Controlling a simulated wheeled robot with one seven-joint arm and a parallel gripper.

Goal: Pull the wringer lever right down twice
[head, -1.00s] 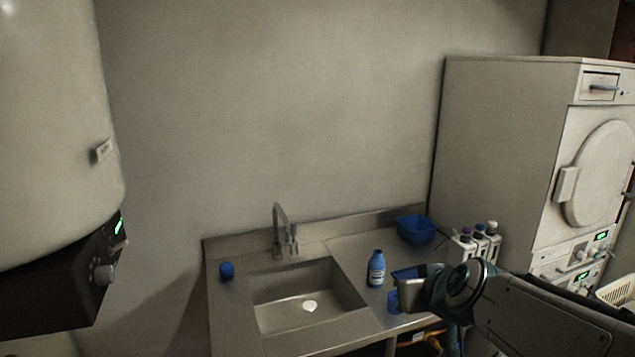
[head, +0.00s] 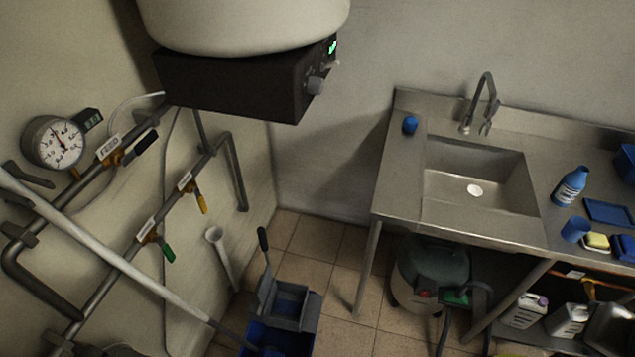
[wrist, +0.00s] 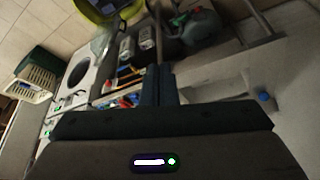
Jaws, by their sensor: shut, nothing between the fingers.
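The wringer lever (head: 264,258) stands up from the grey wringer (head: 290,303) on the blue mop bucket (head: 262,335), at the bottom of the head view. Its dark grip is at the top, and the lever is close to upright with a slight tilt. The bucket's lower part is cut off by the frame edge. My gripper (wrist: 158,88) shows only in the wrist view, with its fingers shut together and empty. It is apart from the lever, which I cannot make out in the wrist view.
A mop's long pale handle (head: 120,262) leans across the left toward the bucket. Pipes with valves and a pressure gauge (head: 53,143) line the left wall. A steel sink counter (head: 400,205) stands right, with a vacuum (head: 425,270) below. Tiled floor (head: 340,250) lies between.

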